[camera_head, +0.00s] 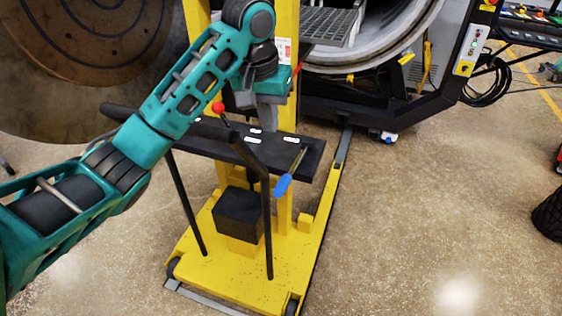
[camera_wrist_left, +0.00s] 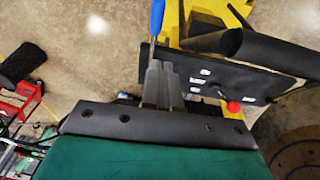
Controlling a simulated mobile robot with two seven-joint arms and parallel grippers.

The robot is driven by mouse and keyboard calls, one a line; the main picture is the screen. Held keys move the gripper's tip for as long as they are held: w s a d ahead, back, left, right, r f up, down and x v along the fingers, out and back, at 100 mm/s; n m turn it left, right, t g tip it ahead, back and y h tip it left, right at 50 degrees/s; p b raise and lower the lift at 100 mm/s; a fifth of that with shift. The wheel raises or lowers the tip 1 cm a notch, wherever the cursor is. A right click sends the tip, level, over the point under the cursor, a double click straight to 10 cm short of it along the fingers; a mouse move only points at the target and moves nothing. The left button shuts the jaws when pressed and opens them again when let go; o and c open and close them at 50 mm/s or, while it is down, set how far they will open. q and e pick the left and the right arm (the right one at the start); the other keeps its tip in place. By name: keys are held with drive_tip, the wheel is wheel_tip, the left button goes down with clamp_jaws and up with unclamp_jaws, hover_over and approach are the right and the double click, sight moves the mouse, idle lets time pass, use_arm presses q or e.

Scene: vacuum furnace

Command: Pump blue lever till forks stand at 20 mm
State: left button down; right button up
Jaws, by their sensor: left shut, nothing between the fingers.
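The yellow lift truck (camera_head: 230,275) stands in the middle with a black panel (camera_head: 312,158) across it. The blue lever (camera_head: 283,186) has a thin shaft and sticks out from the panel's right end, its blue grip hanging low. It also shows in the left wrist view (camera_wrist_left: 157,18), past the fingertips. My left gripper (camera_head: 268,122) points down above the panel, up and left of the blue grip and apart from it. Its fingers (camera_wrist_left: 160,72) are shut with nothing between them. The forks and their height reading cannot be made out. My right gripper is out of view.
A red-knobbed lever (camera_head: 218,107) rises from the panel near my left arm. A black push handle (camera_head: 262,165) crosses in front. A grey grate (camera_head: 322,24) and the round furnace opening (camera_head: 385,50) are behind. The floor (camera_head: 420,210) right of the truck is clear.

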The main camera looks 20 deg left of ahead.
use_arm(q)
drive_tip(key=shift+s+f, duration=0.1)
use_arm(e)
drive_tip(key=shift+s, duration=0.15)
use_arm(q)
approach(281, 179)
drive_tip(key=f, duration=0.2)
drive_tip(key=w+f, duration=0.1)
drive_tip(key=f, duration=0.2)
drive_tip(key=shift+d, duration=0.1)
drive_tip(key=shift+d+f, duration=0.1)
drive_tip(key=shift+f, duration=0.4)
drive_tip(key=shift+f, duration=0.1)
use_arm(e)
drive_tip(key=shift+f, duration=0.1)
